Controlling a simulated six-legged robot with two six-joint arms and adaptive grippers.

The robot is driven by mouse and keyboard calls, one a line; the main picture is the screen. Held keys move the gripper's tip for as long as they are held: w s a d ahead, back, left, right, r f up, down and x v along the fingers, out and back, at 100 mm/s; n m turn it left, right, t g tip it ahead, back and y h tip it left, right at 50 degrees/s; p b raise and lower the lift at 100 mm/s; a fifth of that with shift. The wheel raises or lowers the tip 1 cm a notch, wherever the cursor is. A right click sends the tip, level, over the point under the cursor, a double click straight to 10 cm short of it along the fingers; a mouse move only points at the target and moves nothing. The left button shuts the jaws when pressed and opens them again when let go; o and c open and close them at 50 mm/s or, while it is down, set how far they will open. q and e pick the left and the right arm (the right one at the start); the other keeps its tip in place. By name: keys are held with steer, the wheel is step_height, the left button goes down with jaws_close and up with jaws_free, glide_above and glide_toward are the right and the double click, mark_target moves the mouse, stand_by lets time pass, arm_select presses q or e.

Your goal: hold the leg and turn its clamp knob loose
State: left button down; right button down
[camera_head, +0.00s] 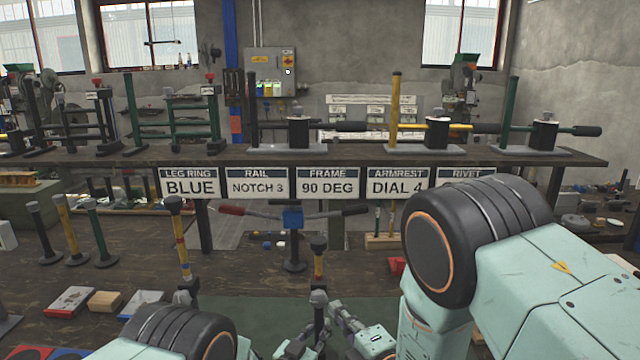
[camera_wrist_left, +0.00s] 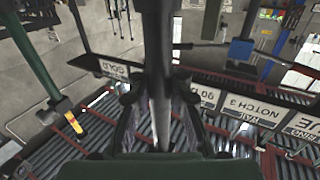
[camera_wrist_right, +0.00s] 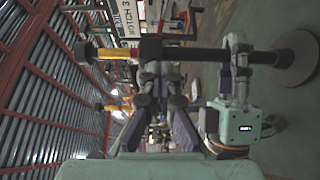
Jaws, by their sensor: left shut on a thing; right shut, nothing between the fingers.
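The leg stands upright at the front centre, with a yellow upper tube (camera_head: 318,264) and a dark lower tube. Its grey clamp collar and knob (camera_head: 318,298) sit where the tubes meet. My left gripper (camera_head: 315,340) is shut around the dark lower tube, below the clamp; the left wrist view shows the dark tube (camera_wrist_left: 158,60) between its fingers. My right gripper (camera_head: 337,310) is shut and empty beside the clamp. In the right wrist view the leg (camera_wrist_right: 195,53) lies across the picture, with the clamp knob (camera_wrist_right: 151,70) just in front of the right fingertips (camera_wrist_right: 162,88).
Another leg (camera_head: 180,235) with coloured rings stands to the left. Several legs stand farther left. A blue clamp with red and black handles (camera_head: 292,216) stands behind. Sign cards (camera_head: 258,186) hang from the rear shelf (camera_head: 350,152). Boxes (camera_head: 104,301) lie at front left.

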steer(key=shift+a+r, duration=0.1)
steer(key=shift+a, duration=0.1)
stand_by(0.3)
steer(key=shift+d+r, duration=0.1)
steer(key=shift+r, duration=0.6)
steer(key=shift+r, duration=0.5)
stand_by(0.5)
steer(key=s, duration=0.6)
steer(key=shift+d, duration=0.25)
